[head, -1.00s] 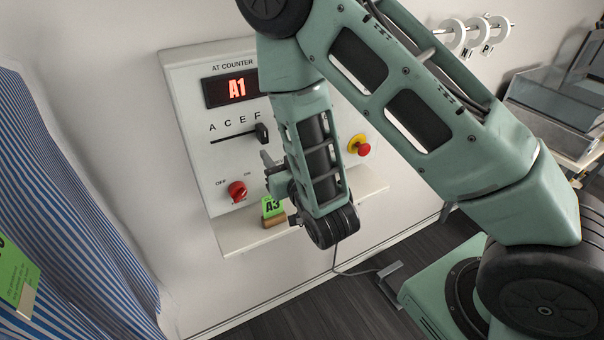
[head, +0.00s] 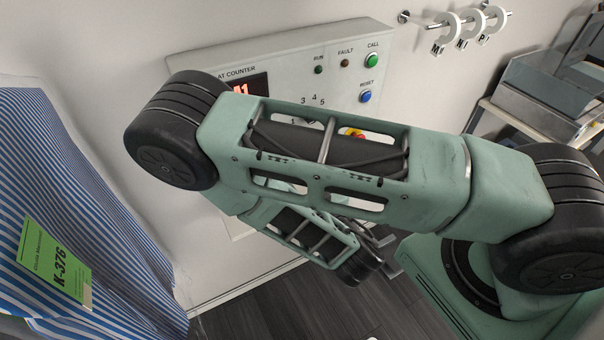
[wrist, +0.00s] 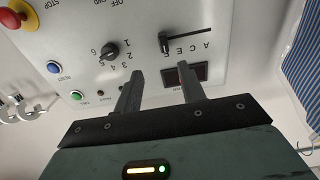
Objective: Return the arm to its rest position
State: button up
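My arm (head: 330,150) stretches across the head view from its base at right to a black joint at left, with the forearm folded back beneath it. My gripper (wrist: 161,70) shows in the wrist view with its two fingers apart and nothing between them. It points toward the control panel (head: 285,55), which looks upside down in the wrist view (wrist: 140,20). The fingers appear clear of the panel. In the head view the arm hides the fingers, or they are too unclear to make out.
A striped garment (head: 70,200) with a green tag (head: 55,262) hangs at left, close to the arm's black joint. A wall rail holds several white rings (head: 470,28) at upper right. Grey trays (head: 545,95) stand on a shelf at right. Dark floor (head: 270,310) is open below.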

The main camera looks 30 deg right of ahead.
jog(key=shift+s, duration=0.35)
dwell(0.3)
jog(key=w+a+f+m+g+h+b, duration=0.1)
jog(key=a+f+m+g+b, duration=0.1)
jog(key=f+g+b, duration=0.15)
jog(key=w+a+f+m+g+h+b, duration=0.1)
jog(key=a+f+m+g+b, duration=0.15)
jog(key=f, duration=0.25)
jog(key=s+a+f+n+g+y+b, duration=0.2)
jog(key=s+a+n+g+y+b, duration=0.15)
jog(key=a+g+b, duration=0.35)
jog(key=s+d+r+n+g+b, duration=0.1)
jog(key=s+r+n+g+b, duration=0.1)
jog(key=s, duration=0.5)
jog(key=s+d+r+n+g+b, duration=0.2)
jog(key=s+r+n+g+b, duration=0.1)
jog(key=s+n+b, duration=0.3)
jog(key=shift+s+r+n+h, duration=0.45)
jog(key=shift+s+r, duration=0.15)
jog(key=shift+s, duration=0.5)
